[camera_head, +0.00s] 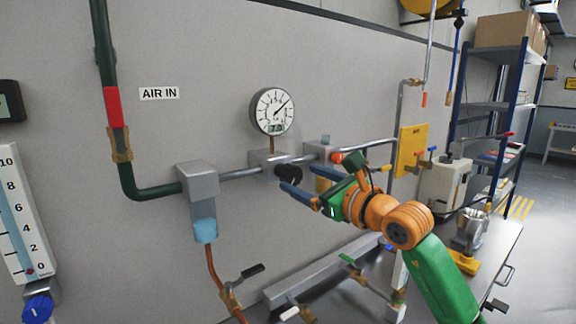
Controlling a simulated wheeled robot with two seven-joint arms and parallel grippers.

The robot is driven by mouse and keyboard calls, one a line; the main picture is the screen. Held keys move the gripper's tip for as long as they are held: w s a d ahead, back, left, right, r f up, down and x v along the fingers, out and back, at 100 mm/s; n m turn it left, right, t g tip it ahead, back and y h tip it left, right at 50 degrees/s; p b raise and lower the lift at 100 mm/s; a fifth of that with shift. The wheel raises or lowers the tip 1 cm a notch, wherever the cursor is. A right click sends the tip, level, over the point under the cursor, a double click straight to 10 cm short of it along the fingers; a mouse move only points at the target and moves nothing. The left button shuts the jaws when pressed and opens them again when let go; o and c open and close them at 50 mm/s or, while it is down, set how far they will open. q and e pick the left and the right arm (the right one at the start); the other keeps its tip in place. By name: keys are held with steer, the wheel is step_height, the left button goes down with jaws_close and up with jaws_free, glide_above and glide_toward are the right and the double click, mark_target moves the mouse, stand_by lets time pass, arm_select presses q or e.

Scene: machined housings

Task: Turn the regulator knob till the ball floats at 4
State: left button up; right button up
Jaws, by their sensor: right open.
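The black regulator knob (291,173) sticks out from the grey regulator block (264,161) below the round gauge (273,111). My right gripper (298,177) is open, its two blue fingers pointing at the knob, one on each side of its near end. I cannot tell whether they touch it. The flowmeter (17,215), with a scale from 0 to 10, stands at the left edge. Its small red ball (30,271) sits at about 0. A blue knob (38,308) is below the scale. My left gripper is not in view.
A grey filter with a light blue bowl (205,230) hangs left of the regulator. Valves with lever handles (238,284) and a grey rail (325,272) lie below. A yellow plate (411,149) and a shelf rack (490,105) are at right.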

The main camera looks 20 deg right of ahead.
mark_target(295, 176)
steer(key=shift+w+a+r+p, duration=0.3)
steer(key=shift+w+p, duration=0.1)
steer(key=shift+w, duration=0.1)
steer(key=shift+w+a+r+p, duration=0.25)
steer(key=shift+w+p, duration=0.15)
steer(key=shift+w, duration=0.1)
steer(key=shift+w+a+f, duration=0.25)
steer(key=shift+w+f, duration=0.05)
steer(key=shift+w, duration=0.15)
steer(key=shift+w+a+f, duration=0.2)
steer(key=shift+w+f, duration=0.05)
steer(key=shift+w, duration=0.2)
steer(key=shift+w+f, duration=0.1)
steer(key=shift+w, duration=0.05)
steer(key=shift+s+d, duration=0.15)
steer(key=shift+s, duration=0.15)
steer(key=c, duration=0.7)
jaws_close()
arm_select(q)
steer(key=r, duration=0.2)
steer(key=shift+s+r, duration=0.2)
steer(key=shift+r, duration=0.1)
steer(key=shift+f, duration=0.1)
